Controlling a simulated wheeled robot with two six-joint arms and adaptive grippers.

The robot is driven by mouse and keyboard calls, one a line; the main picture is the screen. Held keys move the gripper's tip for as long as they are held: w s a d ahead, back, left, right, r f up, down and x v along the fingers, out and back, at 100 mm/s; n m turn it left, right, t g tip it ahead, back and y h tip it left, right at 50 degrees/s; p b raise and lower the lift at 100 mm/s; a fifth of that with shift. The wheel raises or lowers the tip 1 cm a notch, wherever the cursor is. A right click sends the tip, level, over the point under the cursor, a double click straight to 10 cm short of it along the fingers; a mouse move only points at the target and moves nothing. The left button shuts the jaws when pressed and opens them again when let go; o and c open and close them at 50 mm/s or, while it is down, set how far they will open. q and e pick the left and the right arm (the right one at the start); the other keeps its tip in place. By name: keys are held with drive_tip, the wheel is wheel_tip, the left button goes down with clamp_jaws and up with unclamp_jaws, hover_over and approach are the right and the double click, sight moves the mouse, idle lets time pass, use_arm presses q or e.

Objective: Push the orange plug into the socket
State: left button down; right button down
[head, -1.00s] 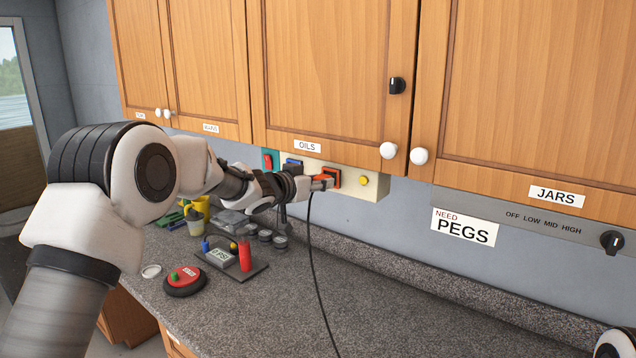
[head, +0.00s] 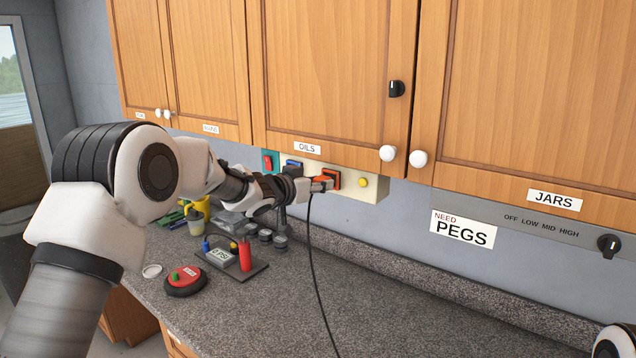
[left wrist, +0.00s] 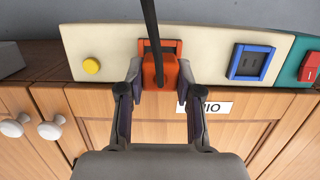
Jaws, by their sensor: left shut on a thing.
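The orange plug (left wrist: 154,72), with a black cord, is between the two fingers of my left gripper (left wrist: 160,78) in the left wrist view. The gripper is shut on it. The orange-framed socket (left wrist: 166,44) is on the cream wall panel directly in front of the plug, partly hidden by plug and cord. In the head view the plug (head: 319,181) is at the left side of the socket (head: 333,178); whether its front is inside the socket I cannot tell. My right gripper is out of view.
A blue-framed socket (left wrist: 251,62) and red switch (left wrist: 309,67) are on one side; a yellow button (head: 363,182) is on the other. Cabinets hang above. The cord (head: 315,260) drops to the counter. Several small items lie left; the counter right of the cord is clear.

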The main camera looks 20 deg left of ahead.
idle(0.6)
use_arm(q)
drive_tip(key=shift+p, duration=0.3)
drive_tip(key=shift+p+x, duration=0.85)
drive_tip(key=shift+p, duration=0.15)
drive_tip(key=c, duration=0.7)
unclamp_jaws()
drive_tip(key=shift+r, duration=0.2)
drive_tip(key=v, duration=1.2)
drive_tip(key=shift+w+d+f, duration=0.1)
drive_tip(key=shift+f, duration=0.05)
